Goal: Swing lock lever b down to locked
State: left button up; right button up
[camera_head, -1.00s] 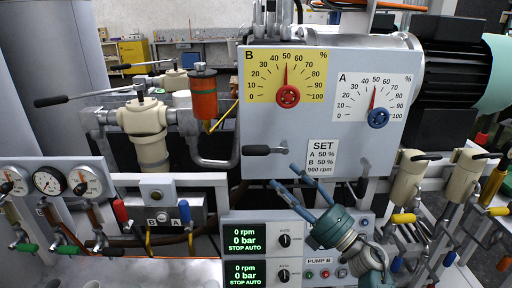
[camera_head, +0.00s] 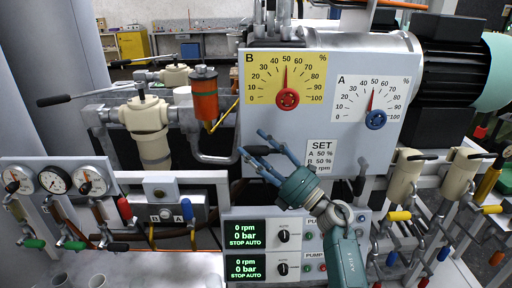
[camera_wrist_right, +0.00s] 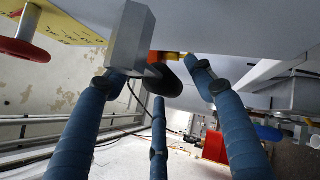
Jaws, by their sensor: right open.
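Lock lever b (camera_head: 247,151) is a black handle on the grey panel below the yellow B dial. It lies about level, and its right part is hidden behind my right gripper's fingers. My right gripper (camera_head: 274,146) has blue fingers and a teal body. It is open, with its fingertips at the lever in the head view. In the right wrist view the spread fingers (camera_wrist_right: 158,85) stand around a grey block (camera_wrist_right: 130,45) and a dark rounded part (camera_wrist_right: 165,84), probably the lever. I cannot tell whether they touch. My left gripper is not in view.
A second black lever (camera_head: 360,185) hangs down below the A dial (camera_head: 374,99). The red handwheel (camera_head: 287,99) and blue handwheel (camera_head: 375,120) stick out above. The SET label (camera_head: 320,155) is partly covered by my gripper. Pump displays (camera_head: 247,236) stand below.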

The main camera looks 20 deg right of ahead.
grip_shut()
dwell(0.3)
